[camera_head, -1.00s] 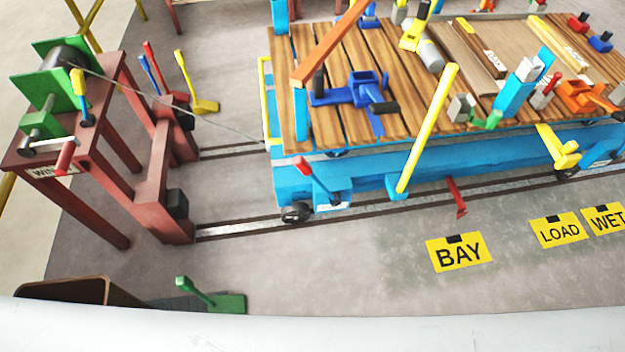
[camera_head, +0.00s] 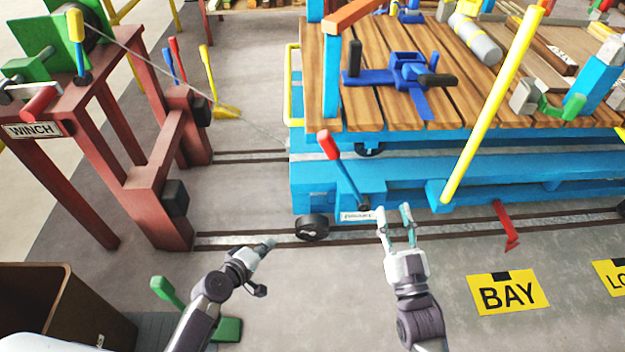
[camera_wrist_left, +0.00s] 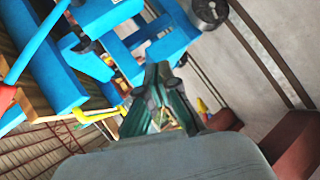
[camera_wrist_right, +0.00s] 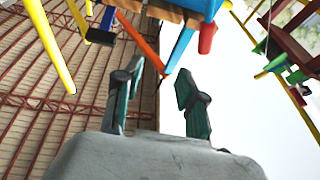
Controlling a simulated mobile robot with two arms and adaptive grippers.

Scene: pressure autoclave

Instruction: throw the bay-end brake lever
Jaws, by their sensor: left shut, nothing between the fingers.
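A lever with a red grip (camera_head: 328,145) and a dark blue shaft stands on the lower left end of the blue cart (camera_head: 400,172). It leans left, and a small white label (camera_head: 357,216) at its foot is too small to read. My left gripper (camera_head: 268,243) is shut and empty, over the floor in front of the cart's wheel, left of and below the lever. Its closed fingers show in the left wrist view (camera_wrist_left: 160,85). My right gripper (camera_head: 394,218) is open and empty, just right of the lever's foot. Its spread fingers show in the right wrist view (camera_wrist_right: 157,85).
A long yellow bar (camera_head: 492,105) slants up the cart's side to the right. A red bracket (camera_head: 507,225) stands near the rail, behind the BAY sign (camera_head: 508,294). The red winch frame (camera_head: 150,190) stands left. A green pedal lever (camera_head: 228,328) and brown bin (camera_head: 45,310) are at front left.

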